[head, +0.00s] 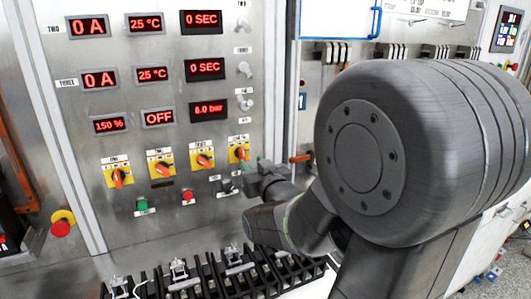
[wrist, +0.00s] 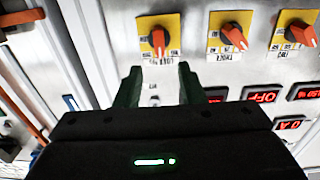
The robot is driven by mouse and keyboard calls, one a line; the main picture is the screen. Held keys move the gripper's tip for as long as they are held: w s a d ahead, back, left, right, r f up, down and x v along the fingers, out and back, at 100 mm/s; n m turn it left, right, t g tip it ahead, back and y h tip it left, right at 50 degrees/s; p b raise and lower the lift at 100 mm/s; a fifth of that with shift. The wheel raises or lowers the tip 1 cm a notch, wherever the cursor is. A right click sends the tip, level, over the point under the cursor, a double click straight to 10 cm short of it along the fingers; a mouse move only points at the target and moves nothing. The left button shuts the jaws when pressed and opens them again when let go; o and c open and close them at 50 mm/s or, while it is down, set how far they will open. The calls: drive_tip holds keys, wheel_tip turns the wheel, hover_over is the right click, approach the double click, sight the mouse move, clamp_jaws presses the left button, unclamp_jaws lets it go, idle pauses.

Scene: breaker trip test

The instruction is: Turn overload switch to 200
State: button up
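Several orange rotary switches on yellow plates sit in a row on the grey panel. In the head view they are the first (head: 117,177), second (head: 162,169), third (head: 204,160) and rightmost (head: 241,154). Their small labels are too blurred to show which is the overload switch. A display (head: 110,125) above them reads 150 %. My gripper (head: 250,169) is close to the rightmost switch. The wrist view looks upside down. There my gripper (wrist: 158,80) is open and empty, its two green fingers apart, with the leftmost-seen switch (wrist: 158,40) just beyond the tips.
Green (head: 142,205) and red (head: 188,196) buttons lie below the switches. A red emergency button (head: 63,223) is at left. Black terminal blocks (head: 235,262) stand below the panel. My arm covers the right side of the head view.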

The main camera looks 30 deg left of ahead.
sight(244, 154)
drive_tip(key=shift+p+x, duration=0.8)
drive_tip(key=shift+x, duration=2.35)
clamp_jaws()
